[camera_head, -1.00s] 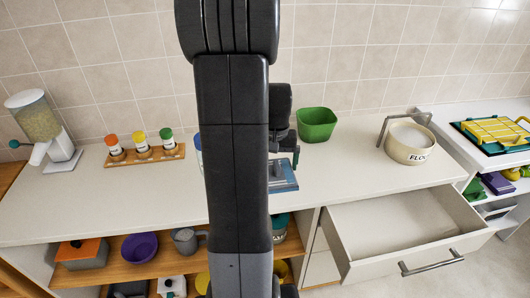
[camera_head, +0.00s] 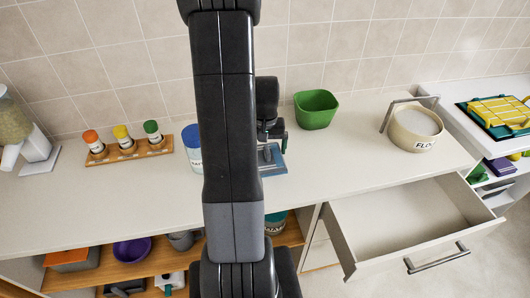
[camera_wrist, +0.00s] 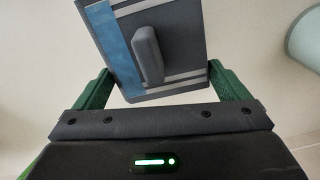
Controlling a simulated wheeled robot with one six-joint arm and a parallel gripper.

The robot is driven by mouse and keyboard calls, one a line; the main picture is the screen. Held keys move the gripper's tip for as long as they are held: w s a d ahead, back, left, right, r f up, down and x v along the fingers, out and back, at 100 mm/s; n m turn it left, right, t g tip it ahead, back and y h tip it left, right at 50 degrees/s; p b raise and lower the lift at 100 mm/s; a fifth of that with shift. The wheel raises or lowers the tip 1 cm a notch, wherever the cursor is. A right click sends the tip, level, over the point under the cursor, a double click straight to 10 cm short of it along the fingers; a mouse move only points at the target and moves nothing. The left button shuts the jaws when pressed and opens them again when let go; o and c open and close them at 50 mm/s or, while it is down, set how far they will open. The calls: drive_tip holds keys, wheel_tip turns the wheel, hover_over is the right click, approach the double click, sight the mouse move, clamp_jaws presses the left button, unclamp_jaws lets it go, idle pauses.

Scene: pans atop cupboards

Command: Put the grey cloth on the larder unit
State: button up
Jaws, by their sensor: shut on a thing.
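The grey cloth (camera_wrist: 180,40) is a flat grey piece with a blue band, pale stripes and a raised grey grip. In the wrist view it lies between the green fingers of my gripper (camera_wrist: 160,70), which is shut on it. In the head view my gripper (camera_head: 270,142) is partly hidden by my arm, and the blue-grey cloth (camera_head: 273,160) shows below it, over the worktop. I cannot tell whether the cloth touches the worktop. I cannot tell for sure which unit is the larder unit.
The worktop (camera_head: 345,165) holds a spice rack (camera_head: 130,151), a blue-lidded jar (camera_head: 192,150), a green bowl (camera_head: 316,110) and a flour tub (camera_head: 414,133). An open drawer (camera_head: 400,225) juts out below. A white unit (camera_head: 455,120) at right carries a yellow rack (camera_head: 500,111).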

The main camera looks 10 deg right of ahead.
sight(265, 154)
drive_tip(key=shift+f, duration=1.45)
drive_tip(key=shift+f, duration=0.15)
drive_tip(key=o, duration=0.8)
drive_tip(key=shift+c, duration=0.2)
wheel_tip(265, 154, up, 12)
drive_tip(key=shift+r+b, duration=0.2)
drive_tip(key=shift+b, duration=0.2)
